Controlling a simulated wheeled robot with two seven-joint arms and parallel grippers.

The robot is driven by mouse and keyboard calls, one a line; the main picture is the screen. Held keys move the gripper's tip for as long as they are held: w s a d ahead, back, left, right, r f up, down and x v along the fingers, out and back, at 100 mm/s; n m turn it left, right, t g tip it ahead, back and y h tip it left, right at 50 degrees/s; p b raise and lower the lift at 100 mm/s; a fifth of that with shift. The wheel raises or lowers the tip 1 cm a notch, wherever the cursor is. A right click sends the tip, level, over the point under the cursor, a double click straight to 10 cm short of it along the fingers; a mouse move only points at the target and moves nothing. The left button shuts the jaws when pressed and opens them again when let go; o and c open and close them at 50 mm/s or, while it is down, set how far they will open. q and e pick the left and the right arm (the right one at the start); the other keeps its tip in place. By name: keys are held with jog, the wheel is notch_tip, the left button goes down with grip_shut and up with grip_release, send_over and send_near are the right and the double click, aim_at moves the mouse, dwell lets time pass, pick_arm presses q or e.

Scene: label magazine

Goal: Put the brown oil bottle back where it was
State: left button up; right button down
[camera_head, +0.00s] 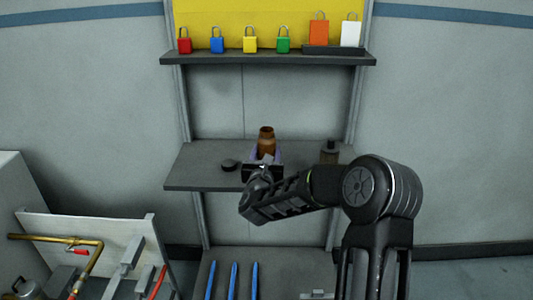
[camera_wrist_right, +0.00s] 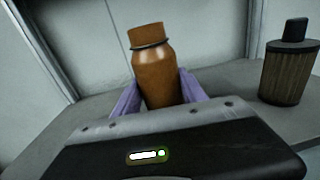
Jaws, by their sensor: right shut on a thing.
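The brown oil bottle (camera_head: 266,139) is at the middle shelf, upright or slightly tilted. My right gripper (camera_head: 264,158) is shut on it, with a purple finger on each side. In the right wrist view the bottle (camera_wrist_right: 155,75) stands between the two purple fingers of the gripper (camera_wrist_right: 160,95), its neck and cap above them. Its base is hidden behind the gripper body, so I cannot tell whether it touches the shelf. My left gripper is not in view.
The grey middle shelf (camera_head: 200,170) holds a dark round disc (camera_head: 231,165) left of the bottle and a dark bottle (camera_head: 330,151) to its right, also in the wrist view (camera_wrist_right: 289,70). Several padlocks stand on the upper shelf (camera_head: 230,58). Blue rods (camera_head: 233,280) lie below.

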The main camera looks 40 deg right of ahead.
jog(key=c, duration=0.6)
grip_release()
jog(key=shift+c, duration=0.2)
jog(key=shift+r, duration=0.1)
jog(key=v, duration=1.2)
